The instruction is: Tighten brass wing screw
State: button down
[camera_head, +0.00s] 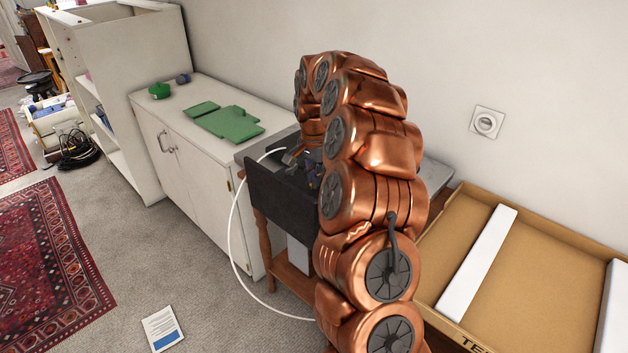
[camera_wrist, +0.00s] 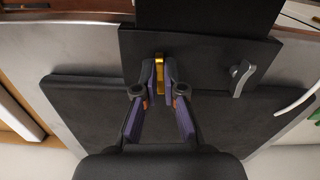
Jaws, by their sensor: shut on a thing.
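The brass wing screw (camera_wrist: 159,74) shows in the wrist view as an upright golden piece on a dark plate (camera_wrist: 205,58). My gripper (camera_wrist: 160,82) is shut on it, with one purple-grey finger on each side. In the head view my gripper (camera_head: 312,180) is mostly hidden behind my copper arm, at the dark device (camera_head: 275,194) on the small wooden table. The screw cannot be seen there. How far the screw is turned cannot be told.
A grey lever (camera_wrist: 241,78) sits on the plate, right of my gripper. A white cable (camera_head: 234,222) loops from the device down towards the floor. A white cabinet (camera_head: 190,165) stands to the left, with green items (camera_head: 222,123) on top. An open cardboard box (camera_head: 545,255) is at the right.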

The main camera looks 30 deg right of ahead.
jog(key=n+b, duration=0.2)
jog(key=n, duration=0.1)
jog(key=shift+f+n, duration=0.1)
jog(key=shift+n, duration=0.2)
jog(key=n+b, duration=0.1)
jog(key=n, duration=0.2)
jog(key=shift+n, duration=0.3)
jog(key=n, duration=0.4)
jog(key=shift+d+b, duration=0.15)
jog(key=shift+b, duration=0.2)
jog(key=shift+r+n, duration=0.2)
jog(key=shift+n, duration=1.7)
jog(key=c, duration=1.3)
grip_release()
jog(key=shift+s, duration=0.1)
